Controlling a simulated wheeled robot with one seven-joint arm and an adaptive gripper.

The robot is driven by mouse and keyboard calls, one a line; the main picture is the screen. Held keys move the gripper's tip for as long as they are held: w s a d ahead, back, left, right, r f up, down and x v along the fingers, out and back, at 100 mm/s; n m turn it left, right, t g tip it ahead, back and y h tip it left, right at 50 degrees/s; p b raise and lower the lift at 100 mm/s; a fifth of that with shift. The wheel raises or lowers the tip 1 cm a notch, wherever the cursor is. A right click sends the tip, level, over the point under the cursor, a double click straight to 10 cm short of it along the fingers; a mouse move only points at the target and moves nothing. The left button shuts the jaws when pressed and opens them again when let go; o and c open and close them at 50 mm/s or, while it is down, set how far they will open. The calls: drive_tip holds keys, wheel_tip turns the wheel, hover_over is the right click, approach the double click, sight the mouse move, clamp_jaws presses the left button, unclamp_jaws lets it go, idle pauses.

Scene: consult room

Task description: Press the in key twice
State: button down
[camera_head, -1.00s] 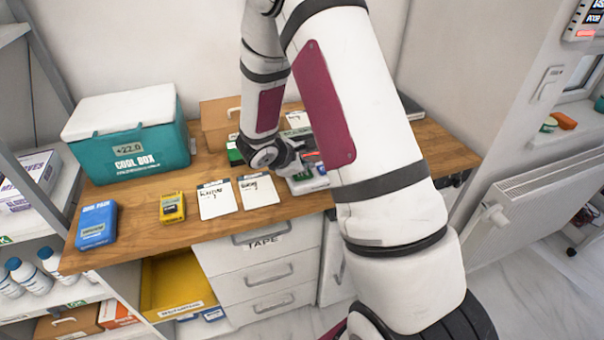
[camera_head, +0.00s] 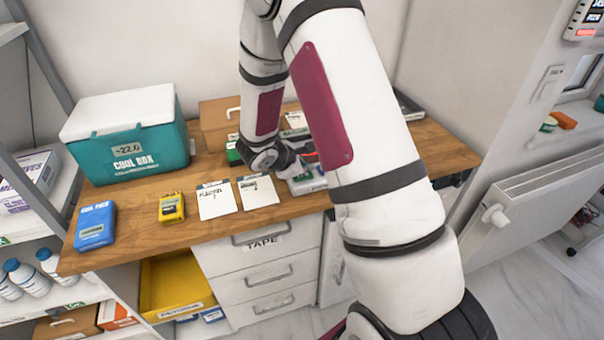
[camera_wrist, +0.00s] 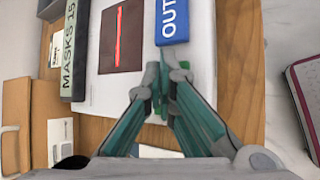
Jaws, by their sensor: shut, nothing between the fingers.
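A white device (camera_wrist: 200,70) lies on the wooden counter, with a dark display (camera_wrist: 121,35) crossed by a red line. A blue key marked OUT (camera_wrist: 173,18) is on it, just beyond my fingertips in the wrist view. My gripper (camera_wrist: 164,76) is shut and empty, its tips over the device face below the OUT key. A little green shows between and beside the fingers; I cannot tell whether it is a key. No key marked IN is readable. In the head view the device (camera_head: 309,182) is partly hidden by my arm.
A green MASKS box (camera_wrist: 73,50) lies left of the device in the wrist view. Two white cards (camera_head: 257,192), a yellow instrument (camera_head: 172,208), a blue pack (camera_head: 95,226) and a teal cool box (camera_head: 125,155) stand along the counter. An open yellow drawer (camera_head: 172,287) is below.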

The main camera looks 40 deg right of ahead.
sight(304, 175)
drive_tip(key=shift+f, duration=0.25)
idle(0.5)
drive_tip(key=shift+r+p, duration=0.35)
drive_tip(key=shift+r, duration=0.6)
drive_tip(key=shift+r+p, duration=1)
drive_tip(key=shift+r, duration=1.5)
